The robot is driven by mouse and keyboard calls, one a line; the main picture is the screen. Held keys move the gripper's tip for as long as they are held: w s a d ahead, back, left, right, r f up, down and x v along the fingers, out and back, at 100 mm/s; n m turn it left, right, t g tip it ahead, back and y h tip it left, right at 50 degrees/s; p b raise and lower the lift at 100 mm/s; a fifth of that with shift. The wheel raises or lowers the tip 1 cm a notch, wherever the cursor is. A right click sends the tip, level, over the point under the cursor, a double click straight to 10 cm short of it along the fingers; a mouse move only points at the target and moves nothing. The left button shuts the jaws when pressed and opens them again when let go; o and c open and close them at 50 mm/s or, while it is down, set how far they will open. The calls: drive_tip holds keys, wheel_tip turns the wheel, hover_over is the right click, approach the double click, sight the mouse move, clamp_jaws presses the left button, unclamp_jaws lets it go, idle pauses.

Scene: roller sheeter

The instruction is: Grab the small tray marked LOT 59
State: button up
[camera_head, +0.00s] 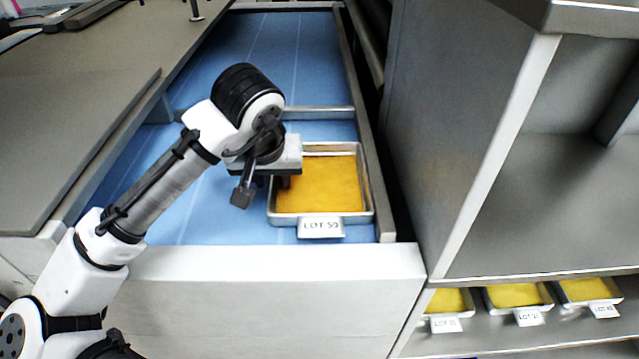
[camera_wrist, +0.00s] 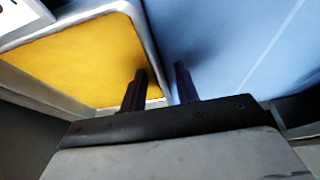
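My gripper (camera_head: 263,190) is at the tray's left side, pointing down. In the wrist view my gripper (camera_wrist: 160,85) is open, with one dark finger over the yellow content and the other over the blue surface. The tray's rim (camera_wrist: 148,50) runs between the two fingers. Whether the fingers touch the rim cannot be told.
Several similar yellow trays (camera_head: 515,296) with labels stand on a low shelf at the right. A grey cabinet (camera_head: 470,110) rises right of the drawer. A crossbar (camera_head: 320,113) lies behind the tray. Blue surface left of the tray is free.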

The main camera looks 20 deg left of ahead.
clamp_jaws()
drive_tip(key=shift+r, duration=0.1)
idle(0.4)
